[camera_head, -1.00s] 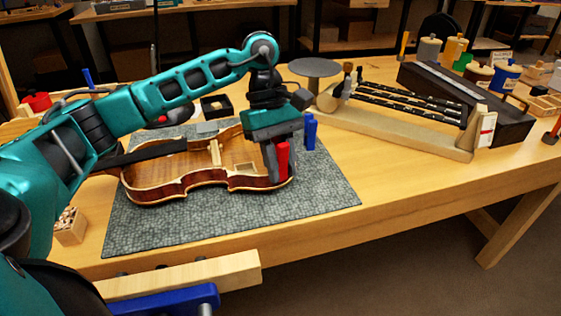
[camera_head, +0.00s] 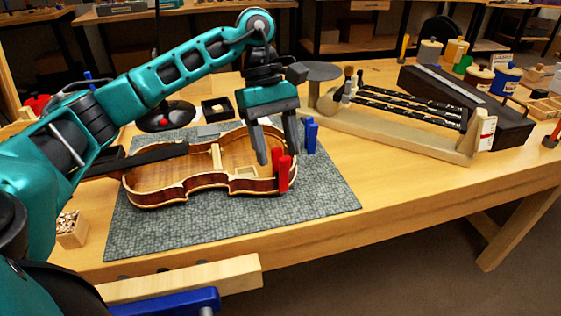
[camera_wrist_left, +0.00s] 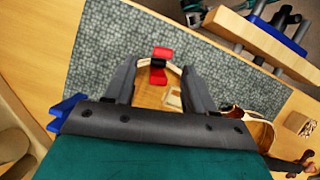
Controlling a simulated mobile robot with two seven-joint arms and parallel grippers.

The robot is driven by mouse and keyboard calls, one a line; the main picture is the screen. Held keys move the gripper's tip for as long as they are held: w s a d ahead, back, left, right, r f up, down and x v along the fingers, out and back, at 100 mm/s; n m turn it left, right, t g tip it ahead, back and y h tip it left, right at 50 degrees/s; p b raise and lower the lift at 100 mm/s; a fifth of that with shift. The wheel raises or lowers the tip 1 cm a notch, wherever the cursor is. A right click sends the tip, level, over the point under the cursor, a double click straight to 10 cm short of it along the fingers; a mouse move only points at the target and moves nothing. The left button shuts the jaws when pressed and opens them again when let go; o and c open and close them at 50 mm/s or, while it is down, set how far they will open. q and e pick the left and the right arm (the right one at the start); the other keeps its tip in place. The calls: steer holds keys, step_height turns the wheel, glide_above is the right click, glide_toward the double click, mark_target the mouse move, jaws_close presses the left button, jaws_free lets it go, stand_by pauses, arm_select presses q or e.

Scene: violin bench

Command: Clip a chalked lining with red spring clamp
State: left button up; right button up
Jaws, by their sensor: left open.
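The open violin body (camera_head: 165,188) lies on the grey mat with its inside facing up. The red spring clamp (camera_head: 284,172) stands upright on the rim at the violin's right end. It also shows in the left wrist view (camera_wrist_left: 160,54), across the pale rim. My left gripper (camera_head: 278,158) is open and sits just above and behind the clamp, its fingers apart from it. In the left wrist view the open fingers (camera_wrist_left: 157,72) lie on either side of the clamp with gaps. Chalk marks are too small to make out. My right gripper is not in view.
A blue clamp (camera_head: 311,136) stands on the mat behind the violin's right end. The grey mat (camera_head: 325,190) is bare at the right. A wooden fixture with black rods (camera_head: 405,130) and a dark long case (camera_head: 465,100) stand further right. A small wooden box (camera_head: 72,230) is at the left.

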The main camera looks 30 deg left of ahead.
arm_select(q)
steer(key=p+v, duration=0.1)
steer(key=v, duration=0.7)
steer(key=shift+r, duration=0.15)
